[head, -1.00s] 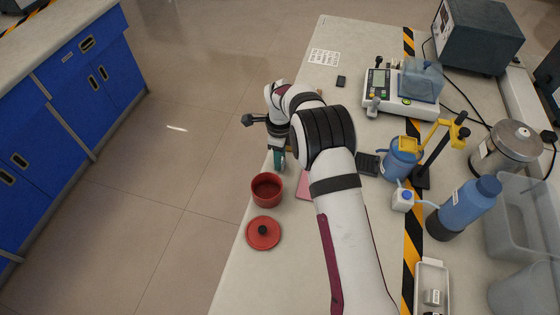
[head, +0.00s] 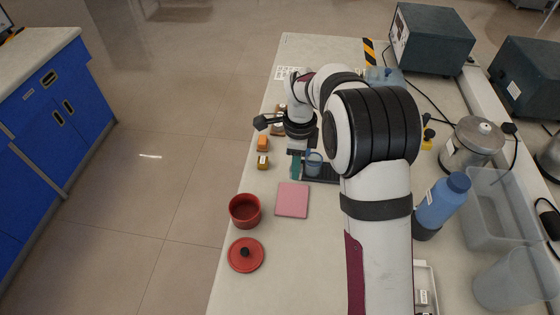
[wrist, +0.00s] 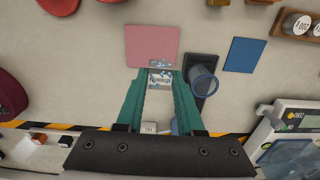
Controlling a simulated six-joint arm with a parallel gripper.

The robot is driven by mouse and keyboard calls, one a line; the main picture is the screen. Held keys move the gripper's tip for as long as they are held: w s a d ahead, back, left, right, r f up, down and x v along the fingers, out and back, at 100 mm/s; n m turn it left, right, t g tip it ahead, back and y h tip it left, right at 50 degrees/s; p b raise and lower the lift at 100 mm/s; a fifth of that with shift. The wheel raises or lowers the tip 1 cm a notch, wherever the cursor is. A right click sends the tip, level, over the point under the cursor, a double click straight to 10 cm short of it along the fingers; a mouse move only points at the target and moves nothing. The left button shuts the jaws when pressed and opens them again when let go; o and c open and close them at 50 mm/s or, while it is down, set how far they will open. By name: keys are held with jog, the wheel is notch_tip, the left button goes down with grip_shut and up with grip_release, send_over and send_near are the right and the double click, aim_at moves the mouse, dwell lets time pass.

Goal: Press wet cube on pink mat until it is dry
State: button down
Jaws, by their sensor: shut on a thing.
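The pink mat (head: 292,200) lies flat on the table in the head view and also shows in the wrist view (wrist: 152,42). My gripper (wrist: 160,82) has green fingers, shut on a small pale cube (wrist: 160,79) with a printed face and bluish wet-looking spots on its upper side in the picture. In the wrist view the cube overlaps the mat's lower edge; I cannot tell how high it is. In the head view my gripper (head: 297,168) is just beyond the mat's far edge, and the cube is hidden.
A blue cup (head: 314,163) on a dark base stands right beside my gripper. A red pot (head: 245,210) and its lid (head: 246,254) lie left of the mat. Orange blocks (head: 263,144) stand further back. A blue mat (wrist: 245,54) shows in the wrist view.

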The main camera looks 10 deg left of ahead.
jog(key=shift+s+a+f, duration=0.1)
jog(key=shift+s+f, duration=0.4)
jog(key=shift+f, duration=0.8)
jog(key=shift+s+a+f, duration=0.1)
jog(key=shift+s+f, duration=0.35)
jog(key=shift+f, duration=0.9)
jog(key=shift+s+f, duration=0.5)
jog(key=shift+f, duration=0.8)
jog(key=c, duration=1.1)
grip_release()
grip_shut()
